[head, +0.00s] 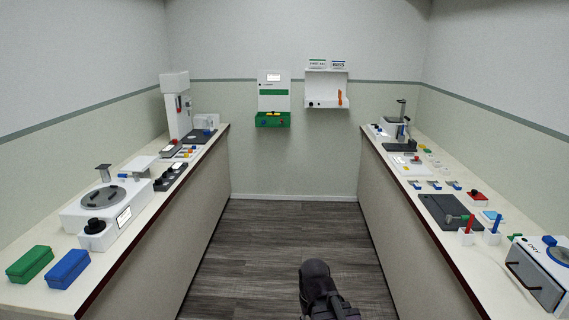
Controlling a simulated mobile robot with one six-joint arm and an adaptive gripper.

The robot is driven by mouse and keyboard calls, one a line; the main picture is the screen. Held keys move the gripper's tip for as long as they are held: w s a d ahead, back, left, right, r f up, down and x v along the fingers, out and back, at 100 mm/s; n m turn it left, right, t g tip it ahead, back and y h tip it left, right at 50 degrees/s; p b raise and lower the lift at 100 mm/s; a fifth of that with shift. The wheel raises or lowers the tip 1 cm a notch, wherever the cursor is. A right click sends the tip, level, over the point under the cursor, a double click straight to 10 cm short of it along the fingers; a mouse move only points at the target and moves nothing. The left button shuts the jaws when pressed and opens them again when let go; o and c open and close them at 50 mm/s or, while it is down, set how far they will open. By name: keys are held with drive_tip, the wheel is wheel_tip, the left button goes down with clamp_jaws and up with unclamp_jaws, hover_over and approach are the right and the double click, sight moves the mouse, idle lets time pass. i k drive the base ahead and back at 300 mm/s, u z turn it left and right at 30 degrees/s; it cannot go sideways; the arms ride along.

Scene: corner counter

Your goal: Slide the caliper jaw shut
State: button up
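I cannot pick out the caliper or its jaw with certainty at this distance. On the right counter, a dark plate (437,207) bears a small tool with a green part (458,218). Behind the plate is a row of small grey-and-blue pieces (434,185), too small to make out. The dark end of my arm (320,290) shows at the bottom centre, over the floor between the counters and apart from both. Its fingers cannot be made out.
The left counter holds a white machine with a round plate (103,197), a green box (30,264) and a blue box (68,269). A white-and-blue device (541,268) stands at the right counter's near end. The floor (285,240) between the counters is clear.

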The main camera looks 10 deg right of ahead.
sight(415, 161)
drive_tip(key=i, duration=1.55)
drive_tip(key=z, duration=0.45)
drive_tip(key=i, duration=0.75)
drive_tip(key=z, duration=0.55)
drive_tip(key=i, duration=0.7)
drive_tip(key=z, duration=0.55)
drive_tip(key=i, duration=0.6)
drive_tip(key=z, duration=0.35)
